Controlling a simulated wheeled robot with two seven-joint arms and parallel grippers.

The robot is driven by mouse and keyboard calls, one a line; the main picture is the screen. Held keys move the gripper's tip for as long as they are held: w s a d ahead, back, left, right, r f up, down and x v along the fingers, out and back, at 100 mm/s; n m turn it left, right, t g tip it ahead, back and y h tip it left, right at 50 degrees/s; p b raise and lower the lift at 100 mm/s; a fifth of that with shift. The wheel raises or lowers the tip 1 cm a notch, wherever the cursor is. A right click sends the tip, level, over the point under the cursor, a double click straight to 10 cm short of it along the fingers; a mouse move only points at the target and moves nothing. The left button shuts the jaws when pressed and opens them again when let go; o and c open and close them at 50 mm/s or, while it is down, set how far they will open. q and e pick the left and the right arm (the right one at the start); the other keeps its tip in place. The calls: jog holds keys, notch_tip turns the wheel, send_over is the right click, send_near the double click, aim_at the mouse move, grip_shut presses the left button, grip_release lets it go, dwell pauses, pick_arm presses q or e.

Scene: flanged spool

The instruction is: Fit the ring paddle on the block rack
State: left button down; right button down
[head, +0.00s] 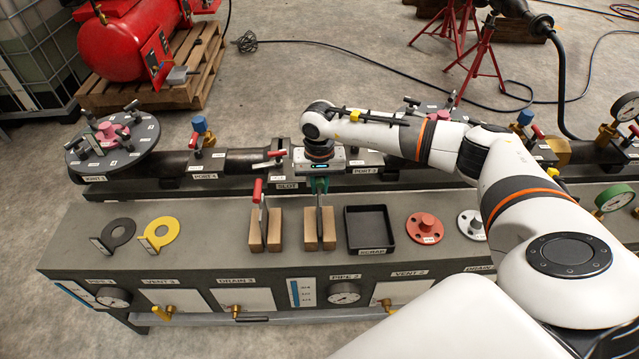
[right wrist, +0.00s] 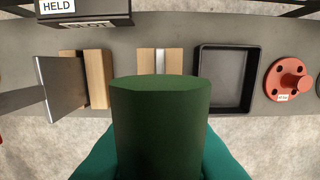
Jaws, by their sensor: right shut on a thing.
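My right gripper (head: 319,180) is over the right-hand block rack (head: 311,229), a pair of wooden blocks with a narrow gap. It is shut on the green handle of what I take to be the ring paddle (right wrist: 160,125). In the head view a grey plate edge (head: 320,200) runs down from the gripper to the gap between the blocks. I cannot tell how deep it sits, and its ring is hidden. In the right wrist view the handle covers the near part of this rack (right wrist: 174,62). My left gripper is not in view.
A red-handled plate (head: 257,192) stands in the left-hand block rack (head: 275,231). A black tray (head: 370,246) and a red flange disc (head: 425,229) are to the right. The pipe (head: 232,160) runs behind.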

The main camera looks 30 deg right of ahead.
jog(key=shift+f+b, duration=1.95)
jog(key=shift+f, duration=0.35)
jog(key=c, duration=1.3)
grip_release()
jog(key=shift+o, duration=0.2)
notch_tip(320, 180, up, 12)
jog(key=shift+r+b, duration=0.1)
jog(key=shift+b, duration=1.1)
jog(key=shift+a, duration=0.1)
